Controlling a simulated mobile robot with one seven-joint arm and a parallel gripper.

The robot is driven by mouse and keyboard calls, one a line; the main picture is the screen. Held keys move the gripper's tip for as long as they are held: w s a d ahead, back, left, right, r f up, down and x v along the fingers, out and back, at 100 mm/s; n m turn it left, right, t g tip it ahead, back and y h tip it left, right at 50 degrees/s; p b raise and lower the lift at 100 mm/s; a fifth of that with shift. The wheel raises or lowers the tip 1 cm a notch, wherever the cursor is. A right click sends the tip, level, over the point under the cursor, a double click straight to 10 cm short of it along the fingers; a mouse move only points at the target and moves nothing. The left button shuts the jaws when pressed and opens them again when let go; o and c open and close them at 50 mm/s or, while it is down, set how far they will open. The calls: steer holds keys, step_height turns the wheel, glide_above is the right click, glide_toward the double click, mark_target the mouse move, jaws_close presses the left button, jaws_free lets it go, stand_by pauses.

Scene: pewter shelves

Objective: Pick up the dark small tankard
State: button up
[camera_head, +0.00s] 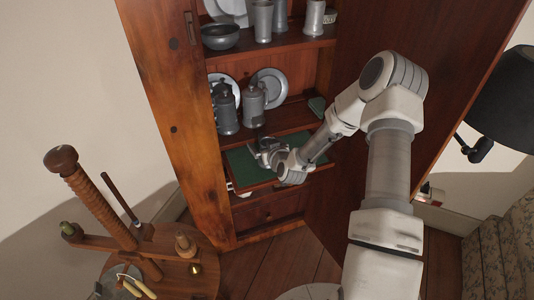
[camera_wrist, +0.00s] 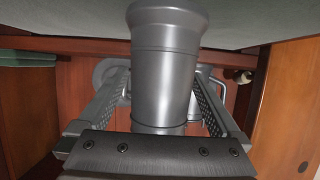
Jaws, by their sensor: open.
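The dark small tankard (camera_wrist: 163,62) fills the upper middle of the wrist view, a smooth dark grey metal body with a flared end toward the top of the picture. My gripper (camera_wrist: 160,82) is open, with one finger on each side of the tankard. Whether either finger touches it cannot be told. A curved grey loop shows by the right finger; I cannot tell if it is the tankard's handle. In the head view my gripper (camera_head: 268,153) is at the green-lined lower shelf, and the tankard is hard to tell apart from it.
Lidded tankards (camera_head: 252,106) and plates (camera_head: 270,86) stand on the shelf above. Cups and a bowl (camera_head: 220,36) are higher up. The green shelf (camera_head: 247,172) has bare room left of my gripper. The cabinet side (camera_head: 172,105) and a round wooden table (camera_head: 190,270) stand left. A black lamp (camera_head: 503,100) is at right.

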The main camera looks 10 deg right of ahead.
jaws_close()
stand_by(0.5)
steer(key=shift+r, duration=0.1)
steer(key=shift+r, duration=0.5)
step_height(320, 180, up, 4)
steer(key=shift+d+f+p, duration=0.1)
steer(key=shift+f+p, duration=0.05)
steer(key=shift+p, duration=0.5)
steer(key=s+d+r+p, duration=0.1)
steer(key=s+d+r, duration=0.4)
steer(key=d, duration=0.4)
steer(key=shift+s+d+r+p, duration=0.35)
steer(key=shift+s+d+r, duration=0.05)
steer(key=shift+r, duration=0.2)
